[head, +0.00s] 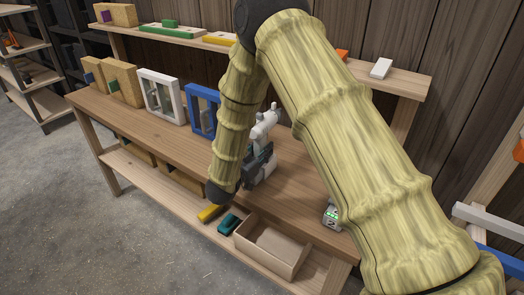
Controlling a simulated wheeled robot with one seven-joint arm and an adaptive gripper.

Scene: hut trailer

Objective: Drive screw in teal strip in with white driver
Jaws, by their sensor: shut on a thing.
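The white driver (264,126) stands above the workbench (175,141), right of my forearm. My gripper (259,163), dark grey, is around its lower part and is shut on it. My arm hides part of both, and the driver's tip cannot be made out. A teal piece (229,224) lies low at the bench's front, beside a yellow piece (209,213); I cannot tell whether it is the teal strip. No screw can be made out in this view.
White (158,101) and blue (194,121) frames stand along the back of the bench. An open wooden box (249,248) sits low in front. A small device with green lights (332,216) stands at the right. A shelf (408,85) runs along the wall.

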